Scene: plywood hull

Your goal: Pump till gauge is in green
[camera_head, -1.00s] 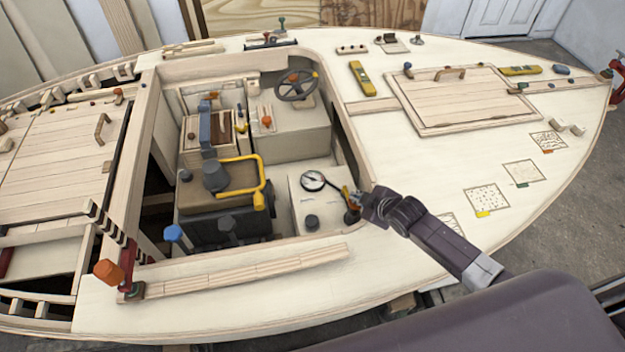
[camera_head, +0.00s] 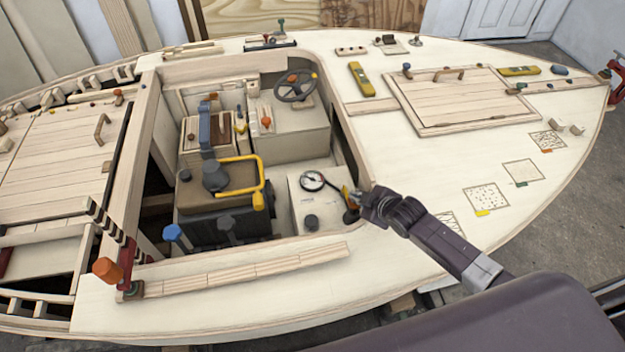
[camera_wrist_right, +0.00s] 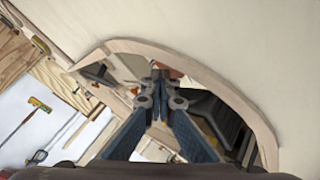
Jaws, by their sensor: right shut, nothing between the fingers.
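A round white-faced gauge (camera_head: 313,181) with a dark rim sits on the pale box in the cockpit, at the right. Its needle and coloured zones are too small to read surely. A small dark fitting with an orange part (camera_head: 351,216) stands on the right of that box. My right gripper (camera_head: 349,196) is shut and empty just above this fitting, right of the gauge. I cannot tell whether they touch. In the right wrist view the closed fingers (camera_wrist_right: 160,78) point into the cockpit opening, with a reddish patch partly hidden behind the tips. My left gripper is not in view.
The cockpit rim surrounds the box. A yellow bent handle (camera_head: 260,181) and a dark-bodied unit are to the left, a steering wheel (camera_head: 296,85) behind.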

